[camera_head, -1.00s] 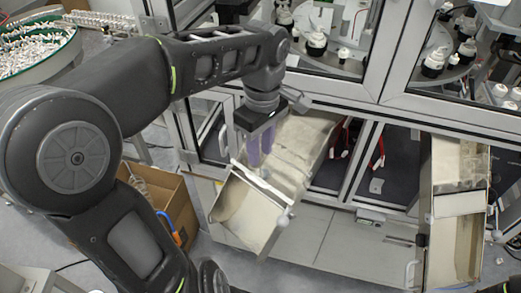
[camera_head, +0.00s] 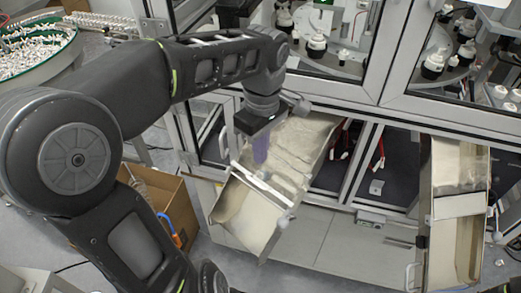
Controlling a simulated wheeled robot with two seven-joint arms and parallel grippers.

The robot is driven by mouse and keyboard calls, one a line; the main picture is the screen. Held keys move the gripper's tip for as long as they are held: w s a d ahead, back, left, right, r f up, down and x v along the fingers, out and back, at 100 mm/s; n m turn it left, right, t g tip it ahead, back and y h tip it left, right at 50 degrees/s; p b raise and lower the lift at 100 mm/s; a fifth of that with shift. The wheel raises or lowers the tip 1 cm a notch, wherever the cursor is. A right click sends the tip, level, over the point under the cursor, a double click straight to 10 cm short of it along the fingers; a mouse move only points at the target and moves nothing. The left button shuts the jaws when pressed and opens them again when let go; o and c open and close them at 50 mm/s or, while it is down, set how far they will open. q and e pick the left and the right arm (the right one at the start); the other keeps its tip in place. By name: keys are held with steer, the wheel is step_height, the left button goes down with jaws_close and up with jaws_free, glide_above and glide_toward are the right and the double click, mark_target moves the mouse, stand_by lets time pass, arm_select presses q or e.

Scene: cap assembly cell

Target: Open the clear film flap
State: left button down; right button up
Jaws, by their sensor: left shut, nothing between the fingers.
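My left gripper (camera_head: 259,160) points down over the left metal chute, its purple fingers shut with nothing between them. The clear film flap (camera_head: 292,150) seems to be the wrinkled, see-through sheet over the upper part of this chute; its edges are hard to make out. The fingertips are close to the chute's crossbar (camera_head: 262,187); I cannot tell whether they touch the film. The lower tray of the chute (camera_head: 245,217) looks open and empty. My right gripper is not in view.
A second chute (camera_head: 458,205) stands at the right. A cardboard box (camera_head: 175,205) is on the floor at the left. Window frames (camera_head: 385,50) of the machine rise behind the chutes. A bowl of white parts (camera_head: 35,50) is at the far left.

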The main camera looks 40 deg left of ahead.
arm_select(q)
steer(key=c, duration=2.1)
jaws_free()
steer(key=o, duration=0.5)
steer(key=shift+o, duration=0.2)
step_height(320, 180, up, 8)
steer(key=p, duration=0.3)
steer(key=shift+f, duration=0.15)
steer(key=shift+w, duration=0.15)
